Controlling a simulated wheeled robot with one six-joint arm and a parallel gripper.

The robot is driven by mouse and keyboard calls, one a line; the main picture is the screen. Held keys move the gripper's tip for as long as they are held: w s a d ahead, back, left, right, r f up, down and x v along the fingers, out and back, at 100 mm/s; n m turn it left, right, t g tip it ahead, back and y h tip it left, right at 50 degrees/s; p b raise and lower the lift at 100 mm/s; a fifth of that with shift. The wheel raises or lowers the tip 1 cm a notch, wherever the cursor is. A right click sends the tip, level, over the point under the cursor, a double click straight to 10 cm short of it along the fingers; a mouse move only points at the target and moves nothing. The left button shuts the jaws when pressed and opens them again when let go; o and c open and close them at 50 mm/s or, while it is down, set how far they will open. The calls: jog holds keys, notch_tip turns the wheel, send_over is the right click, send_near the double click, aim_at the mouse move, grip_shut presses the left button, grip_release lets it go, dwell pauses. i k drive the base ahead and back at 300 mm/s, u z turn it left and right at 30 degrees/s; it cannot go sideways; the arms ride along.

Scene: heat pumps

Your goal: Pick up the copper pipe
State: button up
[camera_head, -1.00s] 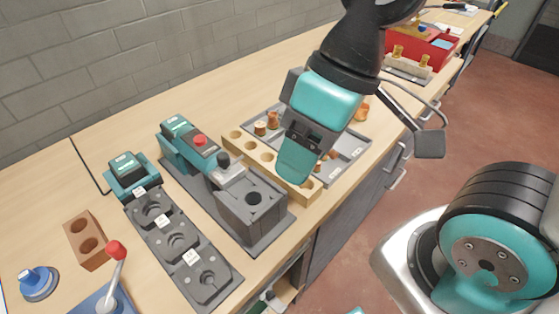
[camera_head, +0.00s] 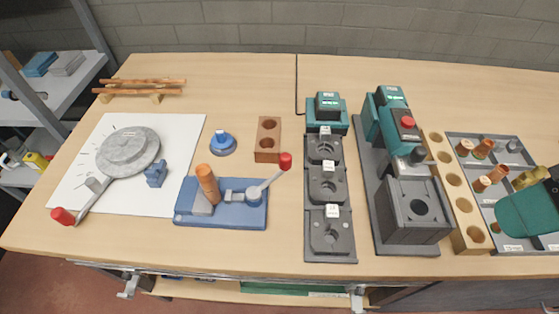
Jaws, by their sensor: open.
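Two long copper pipes lie side by side across small wooden supports at the far left of the bench, the back one (camera_head: 150,81) and the front one (camera_head: 140,91). A short, thick copper-coloured cylinder (camera_head: 207,182) stands tilted on the blue lever fixture (camera_head: 240,214). My gripper (camera_head: 527,212) shows only in part, as a teal shape at the right edge over the grey tray. It is open and far from the pipes; no held object shows.
A grey tray (camera_head: 455,137) with several copper fittings (camera_head: 482,184) lies at the right, beside a wooden holed block (camera_head: 467,236). Grey machines stand mid-right. A round grey bending tool (camera_head: 128,150) lies on white paper (camera_head: 185,130). Bare bench surrounds the pipes; a shelf stands left.

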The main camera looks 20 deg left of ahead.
aim_at(204, 173)
jog(key=u, duration=1.6)
